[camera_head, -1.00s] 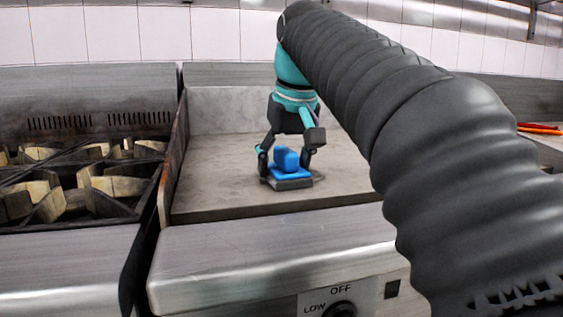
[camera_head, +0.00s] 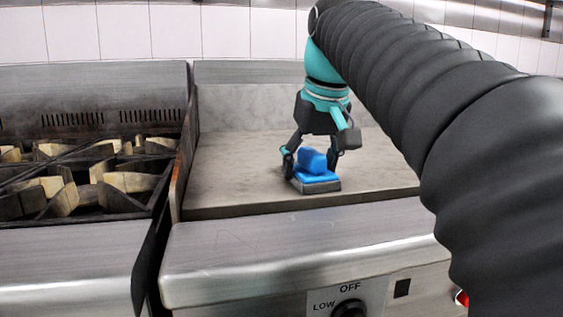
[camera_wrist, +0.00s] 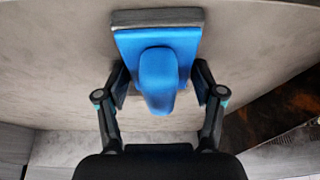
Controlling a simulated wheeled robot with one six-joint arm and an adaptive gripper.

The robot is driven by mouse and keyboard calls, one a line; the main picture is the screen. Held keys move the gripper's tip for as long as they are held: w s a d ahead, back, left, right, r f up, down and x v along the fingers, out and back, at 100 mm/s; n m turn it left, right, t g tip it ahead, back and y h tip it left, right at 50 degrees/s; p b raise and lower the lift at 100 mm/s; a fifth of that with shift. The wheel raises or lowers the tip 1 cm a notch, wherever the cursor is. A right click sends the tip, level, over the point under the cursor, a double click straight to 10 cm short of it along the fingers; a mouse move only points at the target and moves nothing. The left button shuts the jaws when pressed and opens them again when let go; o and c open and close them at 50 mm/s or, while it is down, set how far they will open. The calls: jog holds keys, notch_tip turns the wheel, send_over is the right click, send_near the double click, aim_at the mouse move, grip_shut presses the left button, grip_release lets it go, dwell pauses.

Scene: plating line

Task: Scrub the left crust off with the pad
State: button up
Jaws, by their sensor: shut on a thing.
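The scrubbing pad is a blue block with a raised blue grip on a grey base. The pad (camera_head: 318,184) rests flat on the griddle plate (camera_head: 240,187), right of the plate's middle. It also shows at the top of the wrist view (camera_wrist: 158,17). My gripper (camera_head: 314,160) is above the pad with a finger on each side of the blue grip (camera_wrist: 158,80), shut on it. No crust can be made out on the bare plate; the area under the pad and behind my gripper is hidden.
A gas burner (camera_head: 70,195) with raised grates stands left of the griddle, behind a rusty side wall (camera_head: 183,165). A steel splash wall (camera_head: 250,110) closes the back. A control knob (camera_head: 350,308) is on the front panel. The left part of the plate is clear.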

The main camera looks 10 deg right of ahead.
aim_at(306, 146)
jog(key=shift+w+r+p, duration=0.15)
jog(key=shift+w+p, duration=0.9)
jog(key=shift+w, duration=0.55)
jog(key=shift+w+f+p, duration=0.2)
jog(key=shift+w+p, duration=1)
jog(key=shift+w, duration=1)
jog(key=shift+w+r+p, duration=0.15)
jog(key=shift+w+p, duration=2)
jog(key=shift+w, duration=1.65)
jog(key=shift+d, duration=0.75)
jog(key=shift+s+f+b, duration=0.25)
jog(key=shift+s+b, duration=0.4)
jog(key=shift+s, duration=0.95)
jog(key=shift+s+f+b, duration=0.2)
jog(key=shift+s+b, duration=0.45)
jog(key=shift+s, duration=0.9)
jog(key=shift+s+r+b, duration=0.15)
jog(key=shift+s+b, duration=0.15)
jog(key=shift+s, duration=1.2)
jog(key=shift+s+r+b, duration=0.15)
jog(key=shift+s+b, duration=0.15)
jog(key=shift+s, duration=1.25)
jog(key=shift+s+r+b, duration=0.15)
jog(key=shift+s+b, duration=0.15)
jog(key=shift+s, duration=1.2)
